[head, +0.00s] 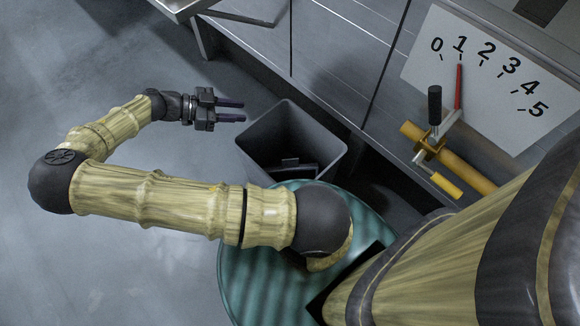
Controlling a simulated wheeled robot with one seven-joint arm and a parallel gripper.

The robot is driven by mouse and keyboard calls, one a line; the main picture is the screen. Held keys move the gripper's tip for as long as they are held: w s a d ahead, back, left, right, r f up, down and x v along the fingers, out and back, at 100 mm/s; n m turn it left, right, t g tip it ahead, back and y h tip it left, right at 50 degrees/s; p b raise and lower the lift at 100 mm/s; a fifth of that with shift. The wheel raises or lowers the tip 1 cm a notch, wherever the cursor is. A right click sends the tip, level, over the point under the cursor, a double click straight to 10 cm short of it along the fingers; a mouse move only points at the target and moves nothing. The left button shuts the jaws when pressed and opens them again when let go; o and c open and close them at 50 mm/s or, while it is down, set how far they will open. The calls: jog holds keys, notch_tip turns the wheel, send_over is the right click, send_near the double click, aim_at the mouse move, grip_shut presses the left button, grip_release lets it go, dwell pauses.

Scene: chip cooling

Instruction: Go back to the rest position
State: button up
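My gripper (231,110) is at the end of my bamboo-textured arm, in the upper left half of the head view. Its two dark fingers point right and lie parallel with a gap between them. Nothing shows between the fingers. The fingertips appear beside the left rim of a dark grey bin; I cannot tell their height above it. My arm is folded, with its dark elbow joint at the far left.
The open grey bin (341,150) holds a dark object. To the right are a yellow pipe with a black-handled valve (435,104) and a white dial panel (500,75) numbered 0 to 5, its red pointer near 1. Metal cabinets line the back. The left floor is clear.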

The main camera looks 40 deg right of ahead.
dwell(0.4)
jog(key=s+a+n+t+y, duration=0.2)
jog(key=s+n+y, duration=0.5)
jog(key=n, duration=0.4)
jog(key=s+a+r+n+t+y, duration=0.1)
jog(key=a+r+n+t+y, duration=0.25)
jog(key=r+n, duration=0.25)
jog(key=s+a+r+n+t+y, duration=0.2)
jog(key=r+n+t, duration=0.25)
jog(key=n, duration=0.25)
notch_tip(320, 180, up, 38)
jog(key=g+p, duration=0.1)
jog(key=p, duration=3.6)
jog(key=shift+w, duration=0.3)
jog(key=shift+f+h, duration=0.1)
jog(key=shift+h, duration=0.15)
